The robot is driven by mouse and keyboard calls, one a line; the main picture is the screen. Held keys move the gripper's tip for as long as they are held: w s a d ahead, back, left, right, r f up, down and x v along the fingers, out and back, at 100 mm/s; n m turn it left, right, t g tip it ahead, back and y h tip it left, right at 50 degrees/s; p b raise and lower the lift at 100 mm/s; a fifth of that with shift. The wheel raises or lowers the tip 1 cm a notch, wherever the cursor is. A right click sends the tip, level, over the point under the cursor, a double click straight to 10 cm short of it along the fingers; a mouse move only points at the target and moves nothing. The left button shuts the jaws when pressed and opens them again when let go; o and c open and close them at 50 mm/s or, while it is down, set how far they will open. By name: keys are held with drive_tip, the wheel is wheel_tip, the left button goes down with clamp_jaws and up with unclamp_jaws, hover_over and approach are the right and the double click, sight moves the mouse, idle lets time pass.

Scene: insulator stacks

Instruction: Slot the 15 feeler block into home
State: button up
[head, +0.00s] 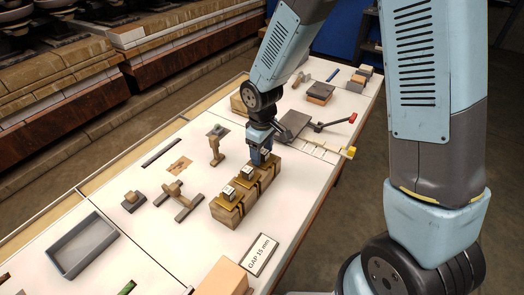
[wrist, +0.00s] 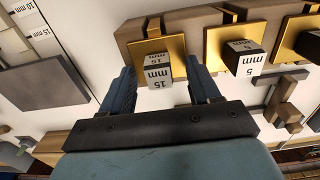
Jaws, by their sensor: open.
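The 15 feeler block, a grey cube marked "15 mm" (wrist: 157,73) on a gold plate (wrist: 145,50), shows in the wrist view between the two blue fingers of my gripper (wrist: 163,66). The fingers stand apart, one on each side of it; I cannot tell whether they touch it. In the head view my gripper (head: 261,156) points down over the far end of a wooden rack (head: 227,213), at the farthest labelled cube (head: 265,150). Other labelled cubes on gold plates stand nearer on the rack, one marked "5 mm" (wrist: 243,57). Which place is home is not marked.
A "GAP 15 mm" sign (head: 259,255) lies by the table's near edge. A grey tray (head: 83,246) is at left. A stand (head: 216,143) and a wooden clamp-like piece (head: 178,199) are left of the rack. White table between them is clear.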

wheel_tip(320, 180, up, 14)
drive_tip(key=shift+f, duration=0.15)
idle(0.5)
drive_tip(key=s+d+r+m+t, duration=0.35)
drive_tip(key=d+r+m, duration=0.25)
drive_tip(key=d+r, duration=0.75)
drive_tip(key=s+d+r+m+t, duration=0.1)
drive_tip(key=s+d+r+m, duration=0.1)
drive_tip(key=s+d, duration=0.3)
drive_tip(key=s+d+r+m+t, duration=0.1)
drive_tip(key=s+d+r+m, duration=0.1)
drive_tip(key=s+d+m, duration=0.2)
drive_tip(key=s+d, duration=0.2)
drive_tip(key=d, duration=0.2)
drive_tip(key=shift+s, duration=0.25)
